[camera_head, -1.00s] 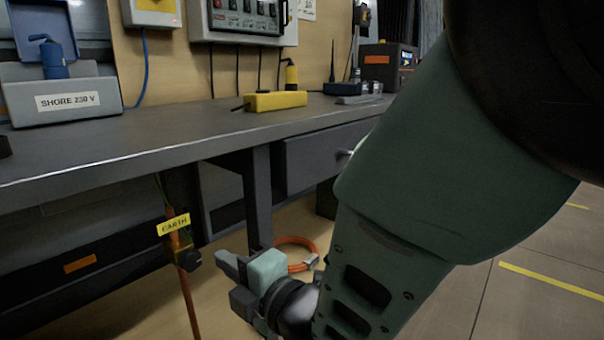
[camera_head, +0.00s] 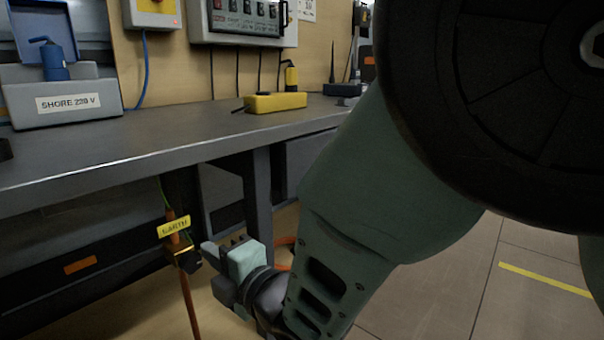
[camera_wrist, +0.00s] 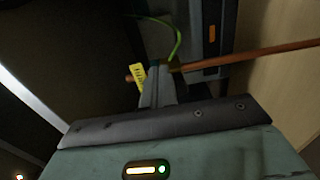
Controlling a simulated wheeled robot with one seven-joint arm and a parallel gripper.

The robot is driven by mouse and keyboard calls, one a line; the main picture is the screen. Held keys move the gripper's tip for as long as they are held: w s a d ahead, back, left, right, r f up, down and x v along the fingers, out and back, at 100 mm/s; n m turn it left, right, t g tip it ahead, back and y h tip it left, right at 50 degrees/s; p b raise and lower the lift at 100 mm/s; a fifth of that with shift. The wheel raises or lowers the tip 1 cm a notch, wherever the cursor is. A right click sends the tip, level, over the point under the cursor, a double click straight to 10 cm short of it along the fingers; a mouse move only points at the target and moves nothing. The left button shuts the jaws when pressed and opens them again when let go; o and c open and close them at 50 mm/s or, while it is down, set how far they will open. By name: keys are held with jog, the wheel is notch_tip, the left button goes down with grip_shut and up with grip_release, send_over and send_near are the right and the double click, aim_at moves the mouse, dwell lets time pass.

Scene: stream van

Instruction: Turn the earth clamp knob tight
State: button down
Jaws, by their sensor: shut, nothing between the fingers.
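The earth clamp (camera_head: 177,246) is a small brass-coloured block on an upright copper rod (camera_head: 191,305) under the bench. Its dark knob (camera_head: 188,261) faces right, towards my gripper. A yellow EARTH tag (camera_head: 174,227) hangs just above the clamp and also shows in the wrist view (camera_wrist: 138,76). My gripper (camera_head: 207,250) is shut and empty, its fingertips just right of the knob. I cannot tell whether they touch it. In the wrist view the shut fingers (camera_wrist: 157,68) point at the clamp area and hide the knob.
The grey bench top (camera_head: 150,143) overhangs the clamp, and a bench leg (camera_head: 258,195) stands behind my gripper. A green wire (camera_wrist: 177,37) curves near the clamp. An orange cable (camera_head: 284,242) lies partly hidden behind my arm. Open floor is at the right.

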jog(key=shift+s+a+f, duration=0.1)
jog(key=shift+s+a, duration=0.05)
jog(key=shift+s, duration=0.05)
dwell(0.3)
jog(key=shift+f, duration=0.4)
jog(key=shift+f+b, duration=0.35)
jog(key=shift+b, duration=0.05)
jog(key=shift+s+a+f, duration=0.1)
jog(key=shift+f, duration=0.35)
jog(key=w+b+v, duration=0.1)
jog(key=v, duration=0.5)
jog(key=shift+d, duration=0.35)
jog(key=shift+f, duration=0.1)
